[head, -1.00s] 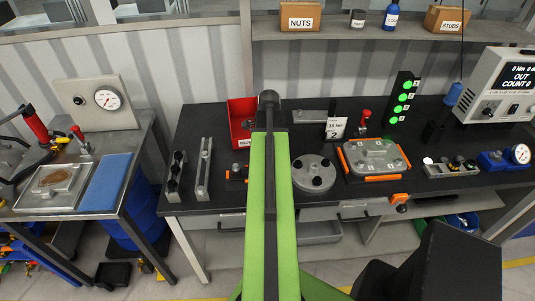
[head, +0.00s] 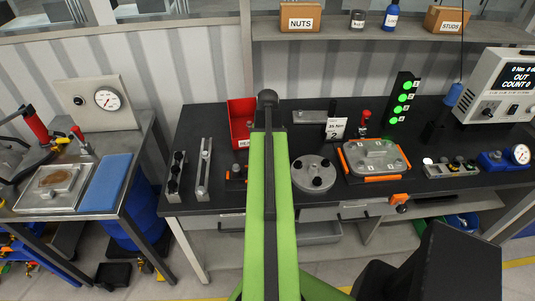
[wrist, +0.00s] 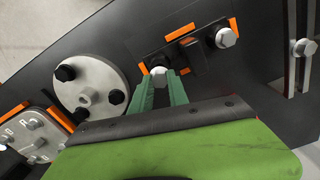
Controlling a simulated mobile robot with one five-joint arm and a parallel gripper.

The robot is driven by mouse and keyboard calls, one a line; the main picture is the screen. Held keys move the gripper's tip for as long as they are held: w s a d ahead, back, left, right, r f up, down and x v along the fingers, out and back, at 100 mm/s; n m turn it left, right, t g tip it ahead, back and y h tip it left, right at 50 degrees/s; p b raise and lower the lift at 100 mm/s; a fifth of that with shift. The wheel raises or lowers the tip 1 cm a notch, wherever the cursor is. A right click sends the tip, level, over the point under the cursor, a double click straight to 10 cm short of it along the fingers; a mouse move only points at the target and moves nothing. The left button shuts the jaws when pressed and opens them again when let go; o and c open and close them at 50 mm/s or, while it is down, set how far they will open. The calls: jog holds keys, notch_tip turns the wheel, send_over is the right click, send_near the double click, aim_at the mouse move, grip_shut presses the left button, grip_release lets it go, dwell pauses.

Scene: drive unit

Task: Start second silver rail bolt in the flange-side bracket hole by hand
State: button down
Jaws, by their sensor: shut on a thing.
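My gripper (wrist: 159,88) shows in the wrist view with its two green fingers shut on a silver bolt (wrist: 159,71). The bolt's head is between the fingertips, at the flange-side end of the dark bracket (wrist: 196,56). I cannot tell how far the shank is in the hole, which the bolt and fingers hide. Another silver bolt (wrist: 227,37) stands at the bracket's other end. The round grey flange (wrist: 88,84) with black bolts lies left of the gripper. In the head view my arm hides the gripper and part of the bracket (head: 236,176).
Orange corner markers (wrist: 180,32) surround the bracket. A slotted silver rail (head: 203,170) lies left of it in the head view. A red bin (head: 241,122) stands behind, and the orange-edged cover plate (head: 375,157) lies right of the flange (head: 313,174). Dark bench top lies bare between them.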

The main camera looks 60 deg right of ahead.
jog(key=shift+f, duration=0.1)
jog(key=shift+f+b, duration=0.2)
jog(key=shift+b, duration=0.1)
jog(key=shift+f, duration=0.1)
jog(key=shift+f+b, duration=0.25)
jog(key=shift+b, duration=0.05)
jog(key=shift+f+b, duration=0.25)
jog(key=shift+b, duration=0.05)
jog(key=shift+f+b, duration=0.4)
dwell(0.8)
